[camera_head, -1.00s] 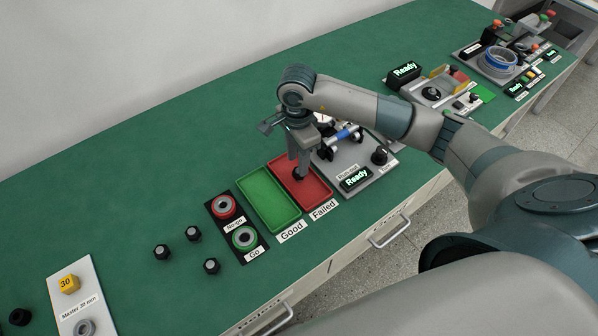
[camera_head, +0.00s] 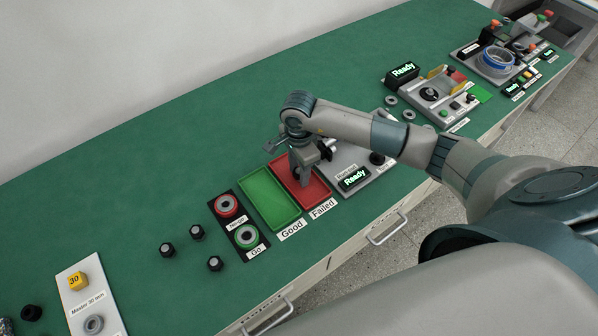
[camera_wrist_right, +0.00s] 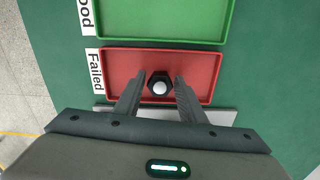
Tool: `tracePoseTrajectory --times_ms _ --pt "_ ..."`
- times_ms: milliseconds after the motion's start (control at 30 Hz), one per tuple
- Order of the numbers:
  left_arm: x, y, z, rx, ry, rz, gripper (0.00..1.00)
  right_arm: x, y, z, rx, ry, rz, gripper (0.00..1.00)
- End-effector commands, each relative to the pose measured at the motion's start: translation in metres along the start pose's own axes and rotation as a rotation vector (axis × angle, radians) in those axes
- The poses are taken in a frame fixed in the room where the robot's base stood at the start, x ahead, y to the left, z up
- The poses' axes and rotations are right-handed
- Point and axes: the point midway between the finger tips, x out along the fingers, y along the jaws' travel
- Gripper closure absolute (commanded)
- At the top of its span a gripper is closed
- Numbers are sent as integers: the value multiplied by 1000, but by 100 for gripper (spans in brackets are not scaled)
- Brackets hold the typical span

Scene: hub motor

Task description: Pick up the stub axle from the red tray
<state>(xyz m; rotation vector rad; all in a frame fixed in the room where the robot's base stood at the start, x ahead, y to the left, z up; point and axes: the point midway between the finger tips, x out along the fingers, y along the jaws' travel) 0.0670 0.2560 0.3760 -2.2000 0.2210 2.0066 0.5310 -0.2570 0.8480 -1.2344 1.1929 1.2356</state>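The stub axle (camera_wrist_right: 160,84), a black hexagonal part with a pale round end, is in the red tray (camera_wrist_right: 209,69) labelled "Failed" in the right wrist view. My right gripper (camera_wrist_right: 160,80) is open, with one finger on each side of the axle and small gaps visible between. In the head view my right gripper (camera_head: 303,178) points down into the red tray (camera_head: 318,195), and its fingers hide the axle there. How high the fingertips are above the tray floor is hard to tell. My left gripper is not in view.
The green "Good" tray (camera_head: 268,197) lies beside the red one. The run-out fixture (camera_head: 355,160) is on the other side, partly behind my arm. Go and No-go ring gauges (camera_head: 246,236) and several black parts (camera_head: 197,232) stand to the left. The back of the table is clear.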

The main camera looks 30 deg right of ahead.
Motion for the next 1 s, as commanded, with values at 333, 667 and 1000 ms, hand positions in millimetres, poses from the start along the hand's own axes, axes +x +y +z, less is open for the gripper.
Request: tracePoseTrajectory --times_ms 333,667,1000 --pt "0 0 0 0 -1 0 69 0 0 0 0 0 0 75" --pt "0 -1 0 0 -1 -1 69 -1 0 0 1 0 -1 99" --pt "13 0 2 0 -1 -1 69 -18 -2 -1 -1 0 -6 99"
